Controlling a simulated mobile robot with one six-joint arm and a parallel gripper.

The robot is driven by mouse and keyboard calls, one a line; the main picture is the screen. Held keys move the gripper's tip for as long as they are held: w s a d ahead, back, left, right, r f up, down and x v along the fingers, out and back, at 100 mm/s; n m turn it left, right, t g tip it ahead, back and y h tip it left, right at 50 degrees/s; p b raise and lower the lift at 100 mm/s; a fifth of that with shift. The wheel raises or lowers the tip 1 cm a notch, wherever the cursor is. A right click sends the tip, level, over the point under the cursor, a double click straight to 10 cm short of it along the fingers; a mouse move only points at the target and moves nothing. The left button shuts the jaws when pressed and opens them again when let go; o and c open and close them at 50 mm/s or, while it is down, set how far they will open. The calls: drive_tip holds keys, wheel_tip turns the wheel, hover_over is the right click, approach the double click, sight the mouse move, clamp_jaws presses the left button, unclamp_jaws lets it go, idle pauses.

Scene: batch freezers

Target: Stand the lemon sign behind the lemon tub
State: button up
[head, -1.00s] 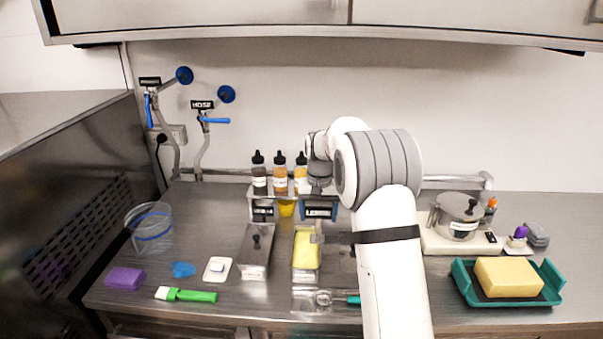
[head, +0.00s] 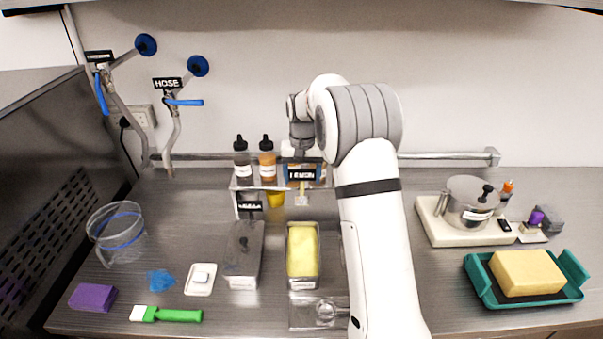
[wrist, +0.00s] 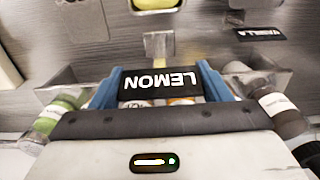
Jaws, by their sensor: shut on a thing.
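The lemon sign (head: 301,174) is a small black plate with white LEMON lettering. My gripper (head: 303,172) is shut on it, with blue fingers at its sides, and holds it upright in front of the bottle rack. In the wrist view the sign (wrist: 160,80) reads upside down between the blue fingers. The lemon tub (head: 303,252) is a narrow metal pan of yellow gelato, nearer the front than the sign. The sign is raised above the counter, behind the tub in the head view.
A lidded tub (head: 244,250) stands left of the lemon tub, with the vanilla sign (head: 250,206) behind it. The bottle rack (head: 240,184) is close behind my gripper. A teal tray (head: 480,280) is far right.

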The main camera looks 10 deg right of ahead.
sight(302, 199)
drive_tip(key=shift+f+b, duration=3.3)
drive_tip(key=shift+f, duration=2.3)
drive_tip(key=o, duration=1.5)
drive_tip(key=shift+o, duration=0.4)
drive_tip(key=shift+r+p, duration=2.9)
drive_tip(key=shift+r, duration=1.65)
drive_tip(key=shift+s, duration=0.1)
